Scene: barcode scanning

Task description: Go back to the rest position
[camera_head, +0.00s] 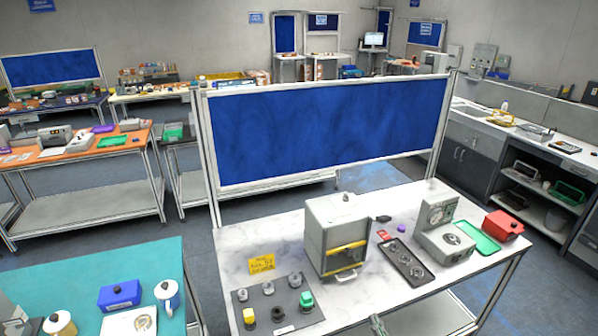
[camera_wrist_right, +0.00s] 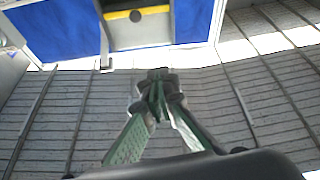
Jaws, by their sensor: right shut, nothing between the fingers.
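My right gripper (camera_head: 378,325) shows only as a small tip at the bottom edge of the head view, in front of the white marble-look table (camera_head: 228,240). In the right wrist view the green-padded fingers of the right gripper (camera_wrist_right: 158,88) meet at their tips, with nothing between them. Behind them is grey tiled floor. The grey machine with a yellow stripe (camera_head: 322,222) stands on the table, apart from the gripper. Its front also shows at the top of the right wrist view (camera_wrist_right: 138,32). My left gripper is out of view.
A dark mat (camera_head: 270,312) with several small knobs lies at the table's front left. A black tray (camera_head: 403,262), a grey device (camera_head: 437,225), a green tray (camera_head: 480,238) and a red box (camera_head: 502,224) stand to the right. A blue panel (camera_head: 325,130) closes the back.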

